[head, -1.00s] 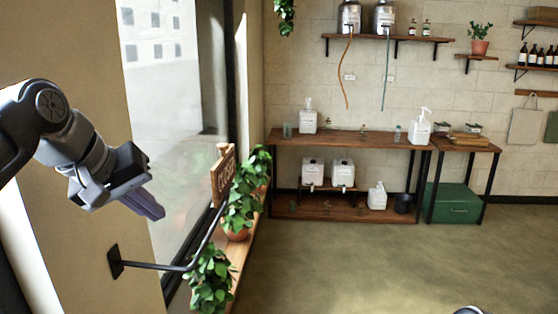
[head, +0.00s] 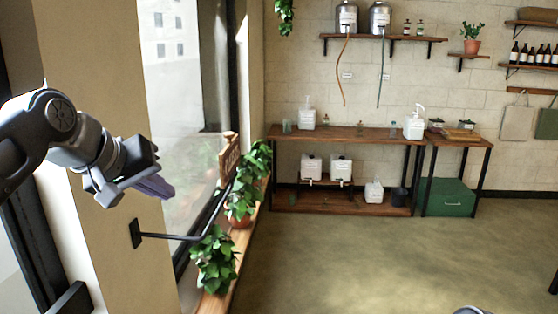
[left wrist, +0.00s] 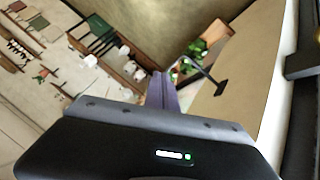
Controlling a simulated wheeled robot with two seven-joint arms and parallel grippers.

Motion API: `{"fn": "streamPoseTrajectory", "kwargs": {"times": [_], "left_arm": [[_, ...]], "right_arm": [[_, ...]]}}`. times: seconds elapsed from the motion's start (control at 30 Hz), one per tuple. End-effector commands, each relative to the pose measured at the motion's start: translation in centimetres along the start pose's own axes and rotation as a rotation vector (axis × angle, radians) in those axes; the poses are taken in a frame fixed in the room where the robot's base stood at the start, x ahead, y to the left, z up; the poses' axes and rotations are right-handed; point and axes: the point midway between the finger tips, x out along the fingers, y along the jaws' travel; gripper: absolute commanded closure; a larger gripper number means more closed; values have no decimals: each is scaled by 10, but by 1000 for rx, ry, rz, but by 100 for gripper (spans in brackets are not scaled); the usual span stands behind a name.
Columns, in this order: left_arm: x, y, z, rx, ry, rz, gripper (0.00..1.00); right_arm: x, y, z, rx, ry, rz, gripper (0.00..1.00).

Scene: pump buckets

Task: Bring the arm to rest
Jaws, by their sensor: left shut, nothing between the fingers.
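My left arm comes in from the left in the head view, raised in front of the wall beside the window. My left gripper (head: 158,187) has purple fingers that are shut together with nothing between them. It hangs in the air above and left of the wall-mounted black bracket. In the left wrist view the shut purple fingers (left wrist: 161,92) show beyond the dark gripper body. At the bottom edge of the head view a small rounded piece shows, too little to tell whether it belongs to my right arm.
Potted plants (head: 216,258) line the window ledge. A wooden bench (head: 345,138) with white pump containers stands at the back. The floor (head: 400,260) is clear.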

Motion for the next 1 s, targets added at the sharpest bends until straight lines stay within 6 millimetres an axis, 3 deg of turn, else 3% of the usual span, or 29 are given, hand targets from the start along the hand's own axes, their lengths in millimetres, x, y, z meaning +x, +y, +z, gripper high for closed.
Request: {"fn": "streamPoseTrajectory", "kwargs": {"times": [0.17, 0.27, 0.37, 0.47, 0.6, 0.7, 0.83, 1.0], "left_arm": [[42, 5, -5, 45, 64, 35, 100], [82, 3, 2, 69, 80, 49, 100], [129, -3, 18, 87, 79, 57, 100], [187, -17, 49, 101, 62, 59, 100], [268, -46, 120, 109, 12, 49, 100], [313, -70, 181, 107, -38, 34, 100], [352, -102, 272, 97, -119, 9, 100], [369, -142, 400, 71, -260, -32, 100]], "right_arm": [[0, 0, 1, 0, -2, 0, 64], [0, 0, 1, 0, -2, 0, 64], [0, 0, 1, 0, -1, 0, 64], [0, 0, 1, 0, -2, 0, 64], [0, 0, 1, 0, -2, 0, 64], [0, 0, 1, 0, -2, 0, 64], [0, 0, 1, 0, -2, 0, 64], [0, 0, 1, 0, -2, 0, 64]]}}
